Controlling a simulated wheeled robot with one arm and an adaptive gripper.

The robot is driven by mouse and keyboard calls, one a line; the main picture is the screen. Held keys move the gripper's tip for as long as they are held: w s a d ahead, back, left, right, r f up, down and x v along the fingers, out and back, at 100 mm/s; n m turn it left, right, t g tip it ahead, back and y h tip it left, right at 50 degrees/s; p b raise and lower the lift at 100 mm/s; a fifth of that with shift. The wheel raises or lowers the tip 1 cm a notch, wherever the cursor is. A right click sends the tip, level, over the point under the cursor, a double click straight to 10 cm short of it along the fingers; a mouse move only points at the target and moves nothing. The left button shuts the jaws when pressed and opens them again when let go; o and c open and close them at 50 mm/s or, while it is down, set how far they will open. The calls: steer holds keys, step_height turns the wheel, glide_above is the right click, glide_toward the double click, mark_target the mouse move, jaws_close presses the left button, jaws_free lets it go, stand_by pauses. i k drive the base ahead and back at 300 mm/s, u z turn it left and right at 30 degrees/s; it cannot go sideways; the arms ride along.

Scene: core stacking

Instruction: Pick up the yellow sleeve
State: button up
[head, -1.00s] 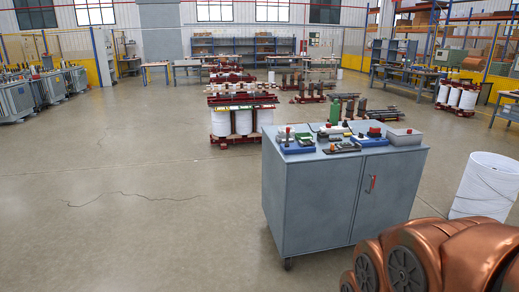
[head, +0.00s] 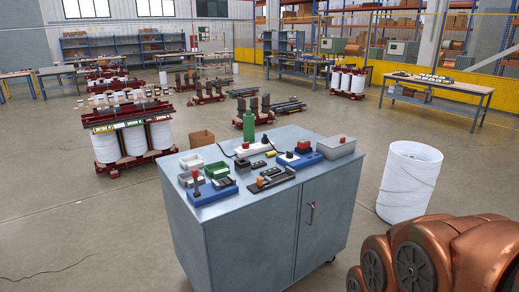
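Small pale upright pieces stand in a row on the transformer core (head: 128,112), which has dark red beams and three white coils, left of the grey cabinet. A thin yellow strip (head: 104,129) shows on its front beam. Small yellowish items (head: 432,78) lie on the workbench (head: 440,87) at the right, too small to tell apart. Copper-coloured links of my arm fill the lower right corner. My gripper is outside the picture.
The floor at left is clear.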

mark_target(272, 154)
steer(key=z, duration=0.05)
steer(key=i, duration=1.6)
steer(key=u, duration=0.85)
steer(key=i, duration=0.45)
steer(key=u, duration=0.4)
